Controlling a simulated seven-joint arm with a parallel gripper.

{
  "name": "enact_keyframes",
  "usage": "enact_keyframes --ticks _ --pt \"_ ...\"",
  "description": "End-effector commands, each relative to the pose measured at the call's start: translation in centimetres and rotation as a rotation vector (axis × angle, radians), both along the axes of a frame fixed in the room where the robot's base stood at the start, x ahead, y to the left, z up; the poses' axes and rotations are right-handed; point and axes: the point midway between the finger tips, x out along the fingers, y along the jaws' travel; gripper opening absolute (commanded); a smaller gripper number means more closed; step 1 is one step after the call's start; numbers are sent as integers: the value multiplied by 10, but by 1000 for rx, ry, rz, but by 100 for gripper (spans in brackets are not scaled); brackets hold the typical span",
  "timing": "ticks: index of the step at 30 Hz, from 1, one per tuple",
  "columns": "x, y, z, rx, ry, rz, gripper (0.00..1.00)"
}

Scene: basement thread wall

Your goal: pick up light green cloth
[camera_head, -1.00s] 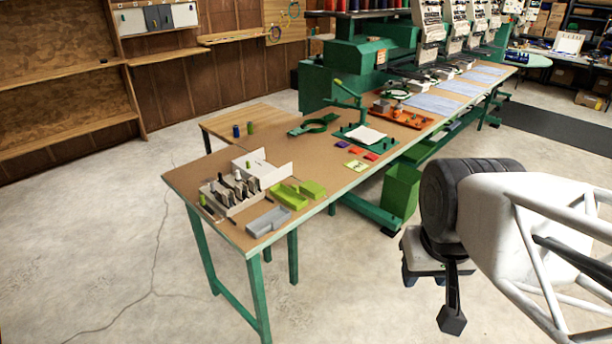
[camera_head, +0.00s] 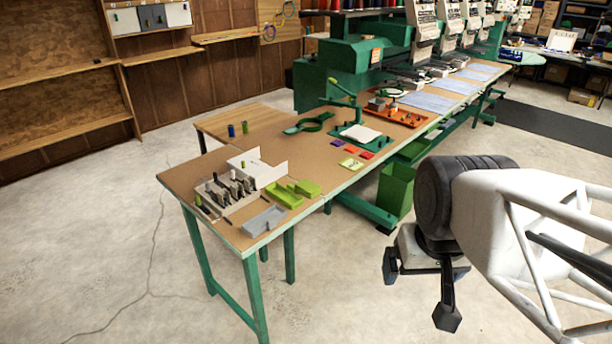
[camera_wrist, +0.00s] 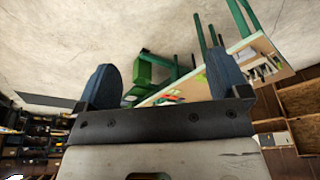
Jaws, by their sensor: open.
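The light green cloth (camera_head: 351,163) looks like a small flat square lying near the front edge of the long brown table (camera_head: 210,165). It sits beside small purple, orange and red squares (camera_head: 367,154). My gripper (camera_head: 419,291) hangs over the floor to the right of the table, well apart from the cloth. Its two fingers are spread with nothing between them. In the wrist view, my gripper (camera_wrist: 162,85) shows both dark blue fingers wide apart, with the table seen tilted beyond them. The cloth is too small to make out there.
Lime green trays (camera_head: 284,195), a grey tray (camera_head: 265,221) and a white rack (camera_head: 265,172) stand at the table's near end. A green stand with a white pad (camera_head: 361,134) is behind the squares. A green bin (camera_head: 396,190) stands below. Open floor lies in front.

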Motion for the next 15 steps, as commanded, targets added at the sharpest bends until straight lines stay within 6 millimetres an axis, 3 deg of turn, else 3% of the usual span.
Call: enact_keyframes --ticks 8,15 --pt "7 1 3 -2 3 8 94" --pt "39 3 12 -8 16 48 94"
